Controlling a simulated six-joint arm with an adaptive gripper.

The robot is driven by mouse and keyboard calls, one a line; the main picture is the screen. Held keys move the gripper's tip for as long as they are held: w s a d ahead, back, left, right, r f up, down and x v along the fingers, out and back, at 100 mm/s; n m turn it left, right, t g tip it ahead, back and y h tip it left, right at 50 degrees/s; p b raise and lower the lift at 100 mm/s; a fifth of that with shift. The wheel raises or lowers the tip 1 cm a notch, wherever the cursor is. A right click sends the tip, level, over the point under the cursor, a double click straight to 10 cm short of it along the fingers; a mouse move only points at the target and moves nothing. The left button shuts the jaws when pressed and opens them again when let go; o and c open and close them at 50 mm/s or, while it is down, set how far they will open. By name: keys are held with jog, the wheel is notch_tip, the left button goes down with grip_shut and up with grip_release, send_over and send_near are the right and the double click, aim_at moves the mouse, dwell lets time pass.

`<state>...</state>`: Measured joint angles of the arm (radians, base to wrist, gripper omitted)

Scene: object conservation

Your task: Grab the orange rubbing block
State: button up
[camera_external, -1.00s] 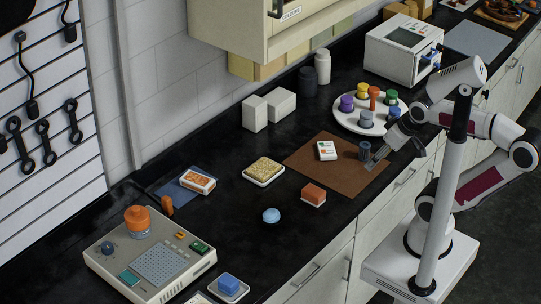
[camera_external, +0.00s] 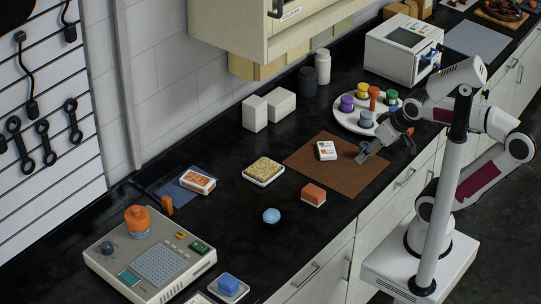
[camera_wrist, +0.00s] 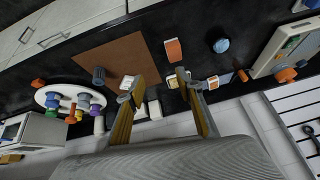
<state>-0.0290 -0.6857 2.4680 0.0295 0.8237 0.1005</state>
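The orange rubbing block (camera_external: 314,194) appears to be the orange-topped block with a pale base, lying on the black counter just left of the brown mat. In the wrist view the orange block (camera_wrist: 173,48) shows above the space between my fingers, slightly right of centre. My gripper (camera_external: 364,157) is over the right part of the brown mat in the external view, to the right of the block and apart from it. In the wrist view my gripper (camera_wrist: 157,88) has its two fingers spread wide, with nothing held between them.
On the brown mat (camera_external: 345,183) are a small white box (camera_external: 326,150) and a dark cylinder (camera_wrist: 99,75). A blue round piece (camera_external: 271,215) and a sponge on a white dish (camera_external: 263,171) lie near the block. A round white tray (camera_external: 343,121) holds several coloured pieces.

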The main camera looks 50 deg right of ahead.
jog(key=w+a+r+m+t+y, duration=0.15)
jog(key=w+a+m, duration=0.3)
jog(key=w, duration=0.45)
jog(key=w+a+r+m+t+y, duration=0.1)
jog(key=w+a+r+m+t, duration=0.15)
jog(key=w+a, duration=0.55)
jog(key=m+t, duration=0.6)
jog(key=m, duration=1.6)
send_over(169, 201)
jog(key=s+d, duration=0.4)
notch_tip(169, 201, down, 14)
jog(key=a+f+m, duration=0.1)
jog(key=f, duration=0.1)
jog(key=s+a+f+m+t+h, duration=0.1)
jog(key=f+m, duration=0.1)
jog(key=a+f+m, duration=0.1)
jog(key=f, duration=0.1)
jog(key=shift+s+a+f+h, duration=0.1)
jog(key=shift+s+h, duration=0.25)
jog(key=shift+s+a+f+m+t, duration=0.2)
jog(key=shift+s+f+m+t, duration=0.15)
jog(key=shift+f+m, duration=0.3)
jog(key=shift+w+r, duration=0.1)
jog(key=shift+w, duration=0.05)
jog(key=shift+w, duration=1.2)
